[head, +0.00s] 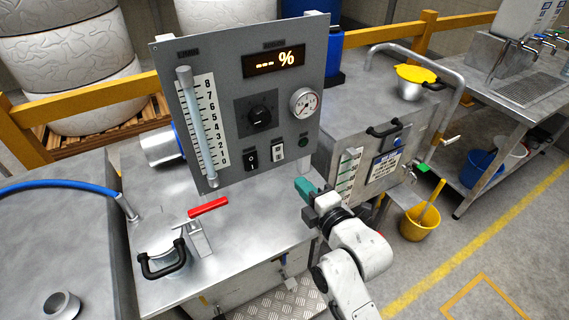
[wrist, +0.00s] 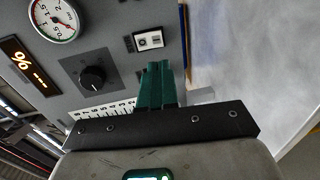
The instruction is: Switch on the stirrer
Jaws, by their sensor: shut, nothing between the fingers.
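The grey control panel (head: 222,122) stands upright on a steel bench. My gripper (head: 303,186), with teal fingers, is shut and empty, below and right of the switches. In the wrist view the fingers (wrist: 155,84) hide the black switch.
A yellow bucket (head: 420,222) is on the floor.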

